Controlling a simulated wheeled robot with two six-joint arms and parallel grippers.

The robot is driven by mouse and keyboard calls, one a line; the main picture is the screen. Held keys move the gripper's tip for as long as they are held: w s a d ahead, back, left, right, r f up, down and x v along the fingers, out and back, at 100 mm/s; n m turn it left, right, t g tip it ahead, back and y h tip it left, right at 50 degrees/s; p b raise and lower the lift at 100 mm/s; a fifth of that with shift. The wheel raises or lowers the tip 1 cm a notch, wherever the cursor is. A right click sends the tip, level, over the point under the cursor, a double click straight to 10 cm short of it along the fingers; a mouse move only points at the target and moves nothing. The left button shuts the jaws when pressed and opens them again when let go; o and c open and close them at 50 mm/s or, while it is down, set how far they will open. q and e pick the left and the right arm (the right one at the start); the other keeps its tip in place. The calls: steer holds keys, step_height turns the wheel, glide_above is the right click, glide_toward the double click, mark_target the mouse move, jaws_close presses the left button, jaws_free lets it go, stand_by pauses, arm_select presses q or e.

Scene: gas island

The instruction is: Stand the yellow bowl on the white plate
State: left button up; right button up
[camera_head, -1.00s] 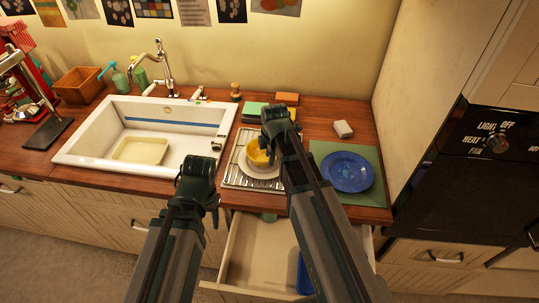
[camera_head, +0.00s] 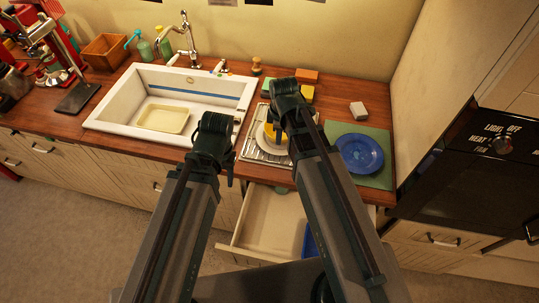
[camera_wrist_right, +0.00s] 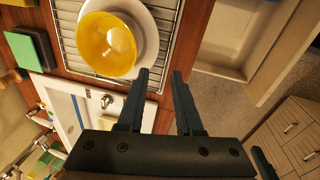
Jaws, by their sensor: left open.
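The yellow bowl (camera_head: 269,130) appears to stand on the white plate (camera_head: 267,148), on the wire rack right of the sink. My right arm partly hides both in the head view. In the right wrist view the bowl (camera_wrist_right: 105,45) is upright, with the plate (camera_wrist_right: 149,28) showing beneath and beside it. My right gripper (camera_head: 281,127) is just beside the bowl; in the wrist view its two fingers (camera_wrist_right: 160,74) are apart with nothing between them. My left gripper (camera_head: 212,150) is open and empty in front of the sink.
A white sink (camera_head: 105,119) is left of the rack (camera_head: 252,152). A blue plate (camera_head: 360,153) lies on a green mat (camera_head: 372,181) to the right. Sponges (camera_head: 307,77) lie behind the rack. An open drawer (camera_head: 262,225) juts out below.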

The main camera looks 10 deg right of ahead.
steer(key=s+a+m+g, duration=0.1)
steer(key=s+a+m, duration=0.3)
steer(key=s+m, duration=0.1)
steer(key=s+a+m+g+h, duration=0.1)
steer(key=s+a+m, duration=0.2)
steer(key=s+m, duration=0.3)
steer(key=shift+s+a, duration=0.4)
steer(key=shift+s, duration=0.85)
